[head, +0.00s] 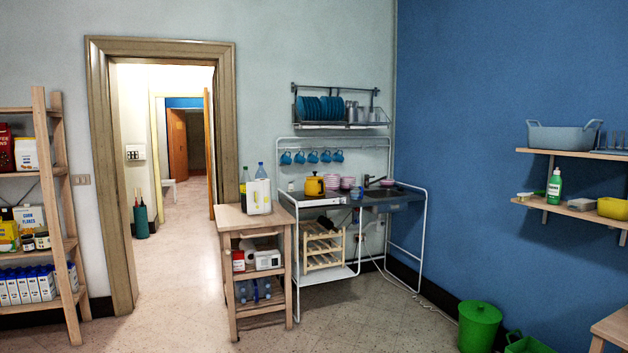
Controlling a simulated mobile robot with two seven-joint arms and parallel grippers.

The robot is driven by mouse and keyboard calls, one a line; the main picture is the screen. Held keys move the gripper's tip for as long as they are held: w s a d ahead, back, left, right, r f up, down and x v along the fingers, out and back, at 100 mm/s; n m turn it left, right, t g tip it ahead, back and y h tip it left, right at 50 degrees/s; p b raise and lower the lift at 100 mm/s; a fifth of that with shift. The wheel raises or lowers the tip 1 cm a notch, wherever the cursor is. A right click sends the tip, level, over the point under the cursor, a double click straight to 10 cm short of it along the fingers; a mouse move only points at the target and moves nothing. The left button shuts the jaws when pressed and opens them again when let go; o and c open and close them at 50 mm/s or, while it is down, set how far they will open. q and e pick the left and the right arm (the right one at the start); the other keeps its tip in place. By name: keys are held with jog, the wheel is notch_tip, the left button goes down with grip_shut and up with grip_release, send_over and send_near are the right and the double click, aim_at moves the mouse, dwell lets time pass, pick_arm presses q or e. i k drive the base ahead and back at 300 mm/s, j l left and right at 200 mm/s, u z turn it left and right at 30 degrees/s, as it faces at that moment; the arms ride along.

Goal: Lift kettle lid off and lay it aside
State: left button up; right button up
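A yellow kettle (315,186) stands on the white-framed kitchen unit at the back, left of the sink. A small dark shape shows on top of it, where the lid sits, but the lid is too small to make out clearly. Neither of my grippers shows in the head view. The kettle is across the room, with open floor in front of it.
A wooden trolley (252,215) with bottles stands left of the unit (320,201). Pink bowls (347,183) and the sink (388,195) are right of the kettle. Blue mugs (312,157) hang above. A green bin (479,326) stands at the right. The middle floor is free.

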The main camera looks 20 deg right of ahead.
aim_at(315, 175)
jog(key=i+l+z, duration=0.45)
jog(key=i+z, duration=0.65)
jog(key=i, duration=0.85)
jog(key=i+u, duration=0.1)
jog(key=i, duration=0.3)
jog(key=i+l+u, duration=0.15)
jog(key=i, duration=0.3)
jog(key=i+l+u, duration=0.1)
jog(key=i, duration=0.3)
jog(key=i+l+u, duration=0.15)
jog(key=i+u, duration=0.15)
jog(key=u, duration=0.15)
jog(key=i+l+u, duration=0.2)
jog(key=u, duration=0.25)
jog(key=i+l+u, duration=0.4)
jog(key=l+u, duration=0.3)
jog(key=u, duration=0.15)
jog(key=i+l+u, duration=0.15)
jog(key=l+u, duration=0.75)
jog(key=i+l, duration=0.05)
